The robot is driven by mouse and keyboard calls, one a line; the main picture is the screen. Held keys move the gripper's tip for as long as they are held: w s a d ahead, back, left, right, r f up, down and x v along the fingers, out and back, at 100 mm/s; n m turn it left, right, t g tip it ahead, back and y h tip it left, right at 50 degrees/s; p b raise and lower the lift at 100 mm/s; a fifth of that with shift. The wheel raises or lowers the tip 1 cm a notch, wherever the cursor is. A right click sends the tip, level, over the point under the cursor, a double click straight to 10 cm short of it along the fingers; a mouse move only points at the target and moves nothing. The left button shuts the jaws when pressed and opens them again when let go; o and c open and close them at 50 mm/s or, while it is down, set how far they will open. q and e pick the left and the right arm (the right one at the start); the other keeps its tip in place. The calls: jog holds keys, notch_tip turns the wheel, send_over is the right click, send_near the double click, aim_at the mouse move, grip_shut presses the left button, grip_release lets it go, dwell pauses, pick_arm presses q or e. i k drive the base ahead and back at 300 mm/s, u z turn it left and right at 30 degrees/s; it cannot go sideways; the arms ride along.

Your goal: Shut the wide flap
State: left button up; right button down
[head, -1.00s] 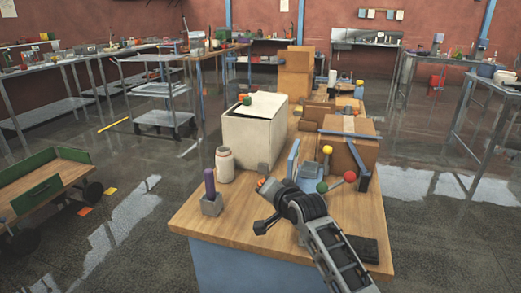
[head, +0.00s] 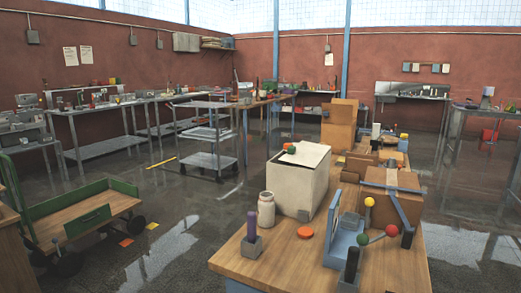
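No part labelled as the wide flap can be told for sure. A large off-white box (head: 298,185) stands on the wooden bench. A pale panel (head: 304,154) lies across its top, with small green and orange balls (head: 291,149) at its left edge. I cannot tell whether this panel is fully down. A brown carton (head: 388,200) with a tape strip and dark blue-grey bars stands to the right. Neither of my grippers is in view.
On the wooden bench (head: 275,262) stand a cream jar (head: 266,210), a purple-handled tool (head: 252,236), an orange disc (head: 305,232), a blue-grey frame (head: 345,240) and a black handle (head: 351,265). A green-edged cart (head: 85,217) stands left.

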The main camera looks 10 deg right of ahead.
aim_at(307, 154)
jog(key=u, duration=2.4)
jog(key=i, duration=0.2)
jog(key=z, duration=1.2)
jog(key=i, duration=2.45)
jog(key=z, duration=1.2)
jog(key=i, duration=1.15)
jog(key=z, duration=1.2)
